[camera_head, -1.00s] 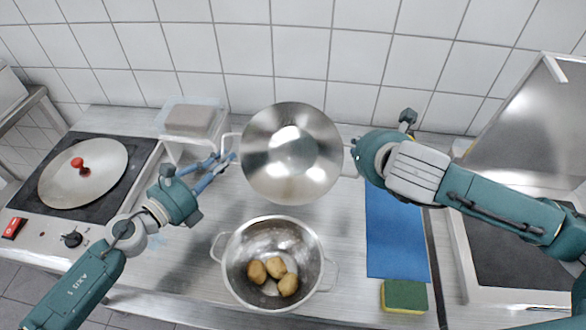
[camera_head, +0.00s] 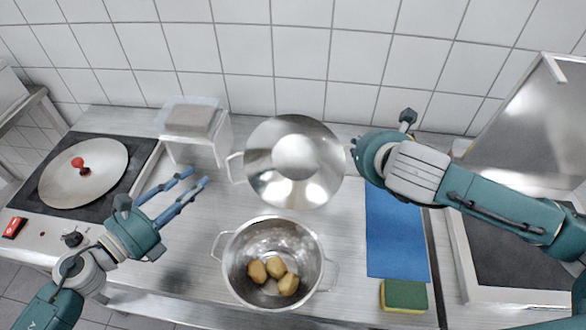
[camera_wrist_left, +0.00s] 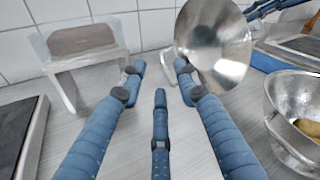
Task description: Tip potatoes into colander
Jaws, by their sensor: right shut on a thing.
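A steel colander (camera_head: 245,245) with two side handles stands on the counter and holds three potatoes (camera_head: 276,267). It also shows at the right of the left wrist view (camera_wrist_left: 287,92). A shiny steel pot (camera_head: 262,180) hangs in the air behind the colander, tilted; I see no potatoes in it. Its left handle is free. My right gripper (camera_head: 354,150) is shut at the pot's right side, its fingers mostly hidden behind my wrist. My left gripper (camera_head: 198,177) is open and empty, left of the pot and apart from it; its spread fingers show in the left wrist view (camera_wrist_left: 158,78).
A hob with a round lid (camera_head: 83,172) is at the left. A small white stand (camera_head: 222,135) bears a tub with a brownish block. A blue cloth (camera_head: 395,240) and a green-yellow sponge (camera_head: 404,295) lie at the right. The counter left of the colander is clear.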

